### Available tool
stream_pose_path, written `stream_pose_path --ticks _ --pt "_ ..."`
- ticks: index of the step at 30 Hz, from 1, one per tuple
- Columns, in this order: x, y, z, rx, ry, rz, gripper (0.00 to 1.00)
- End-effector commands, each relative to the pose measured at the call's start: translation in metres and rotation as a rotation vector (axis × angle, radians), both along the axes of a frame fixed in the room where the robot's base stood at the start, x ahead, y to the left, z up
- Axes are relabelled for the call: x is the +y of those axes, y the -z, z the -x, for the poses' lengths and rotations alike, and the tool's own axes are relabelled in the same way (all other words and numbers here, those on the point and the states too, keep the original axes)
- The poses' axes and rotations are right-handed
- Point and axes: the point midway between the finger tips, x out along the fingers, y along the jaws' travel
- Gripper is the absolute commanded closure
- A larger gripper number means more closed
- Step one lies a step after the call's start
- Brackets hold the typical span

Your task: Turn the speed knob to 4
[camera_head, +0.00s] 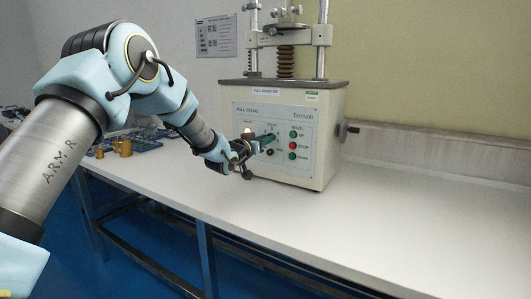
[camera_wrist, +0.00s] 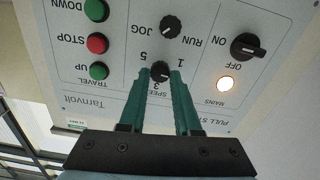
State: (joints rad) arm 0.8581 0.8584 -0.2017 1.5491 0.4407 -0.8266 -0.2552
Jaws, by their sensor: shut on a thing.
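The speed knob (camera_wrist: 160,70) is a small black knob on the front panel of the pull stand (camera_head: 276,128). It shows upside down in the wrist view, with the marks 1, 3 and 5 around it. My gripper (camera_wrist: 160,76) has its two green fingers closed on either side of the knob. In the head view my gripper (camera_head: 273,138) reaches the panel from the left and hides the knob. The fingers cover part of the dial, and I cannot tell which mark the knob points at.
Near the speed knob are the black run/jog knob (camera_wrist: 171,27), the mains switch (camera_wrist: 248,46) and the lit mains lamp (camera_wrist: 225,83). Green and red travel buttons (camera_head: 293,145) sit to the right. The white bench (camera_head: 400,205) is clear at right; brass parts (camera_head: 124,142) lie at left.

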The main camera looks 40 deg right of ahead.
Motion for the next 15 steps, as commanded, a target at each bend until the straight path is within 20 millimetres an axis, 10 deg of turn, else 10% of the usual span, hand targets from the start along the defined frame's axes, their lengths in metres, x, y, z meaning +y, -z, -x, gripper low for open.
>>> stream_pose_path --ticks 15 --pt "0.0 0.0061 0.0009 -0.478 0.0 -0.124 1.0"
